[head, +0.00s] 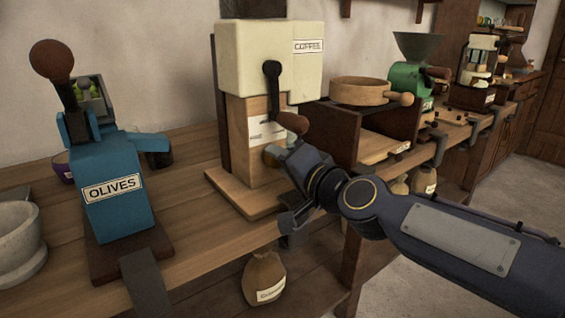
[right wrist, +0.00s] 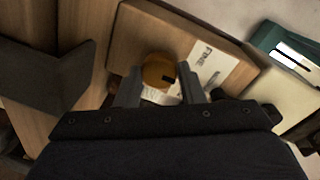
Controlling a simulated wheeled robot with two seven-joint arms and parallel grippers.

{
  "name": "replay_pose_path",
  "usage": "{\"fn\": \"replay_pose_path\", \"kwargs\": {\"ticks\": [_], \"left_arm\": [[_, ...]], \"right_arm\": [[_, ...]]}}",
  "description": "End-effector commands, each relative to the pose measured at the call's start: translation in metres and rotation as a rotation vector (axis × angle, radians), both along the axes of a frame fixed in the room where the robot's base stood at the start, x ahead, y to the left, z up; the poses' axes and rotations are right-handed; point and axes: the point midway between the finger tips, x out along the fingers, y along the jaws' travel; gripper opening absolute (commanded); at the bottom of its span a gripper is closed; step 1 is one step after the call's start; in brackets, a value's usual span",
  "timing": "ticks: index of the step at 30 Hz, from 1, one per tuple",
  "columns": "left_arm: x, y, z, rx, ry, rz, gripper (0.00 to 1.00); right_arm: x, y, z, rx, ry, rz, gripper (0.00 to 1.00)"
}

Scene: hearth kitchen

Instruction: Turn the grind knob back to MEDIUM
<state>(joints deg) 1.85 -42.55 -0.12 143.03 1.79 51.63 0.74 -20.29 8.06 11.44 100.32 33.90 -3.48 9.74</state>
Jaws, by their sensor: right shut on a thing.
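The coffee grinder (head: 262,62) stands on the wooden counter, with a cream top, a wooden body and a dark crank. Its round brass grind knob (right wrist: 157,66) is on the front of the body and has a dark mark on its face. A white label plate (right wrist: 210,66) sits beside the knob; its lettering is too small to read surely. My right gripper (right wrist: 158,86) is shut on the knob, with one finger on each side. In the head view my right gripper (head: 283,155) hides much of the knob. My left gripper is not in view.
The crank's wooden handle (head: 293,123) hangs just above my right gripper. A blue olive press (head: 112,182) and a stone mortar (head: 20,243) stand to the left. A wooden sieve (head: 362,91) and a green mill (head: 406,78) are to the right. A sack (head: 264,278) sits below.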

Motion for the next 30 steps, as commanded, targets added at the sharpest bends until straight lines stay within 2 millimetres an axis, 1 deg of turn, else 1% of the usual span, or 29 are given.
{"fn": "replay_pose_path", "kwargs": {"ticks": [14,15,19,20,27,30], "left_arm": [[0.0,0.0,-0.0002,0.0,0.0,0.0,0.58],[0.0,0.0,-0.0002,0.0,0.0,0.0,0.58],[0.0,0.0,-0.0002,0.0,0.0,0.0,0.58],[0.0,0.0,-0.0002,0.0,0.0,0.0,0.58],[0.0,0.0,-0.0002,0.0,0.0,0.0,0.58],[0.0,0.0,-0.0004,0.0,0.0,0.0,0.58]], "right_arm": [[0.0002,-0.0003,-0.0013,0.01,0.01,0.001,0.12],[0.0001,-0.0002,-0.0013,0.01,0.01,0.001,0.38],[0.0002,-0.0002,-0.001,0.01,0.01,0.001,0.55],[0.0002,-0.0002,-0.001,0.01,0.01,0.0,0.57],[-0.0001,-0.0002,-0.0004,0.01,0.009,0.0,0.57],[-0.0041,-0.0032,0.0006,0.011,0.008,0.0,0.57]]}}
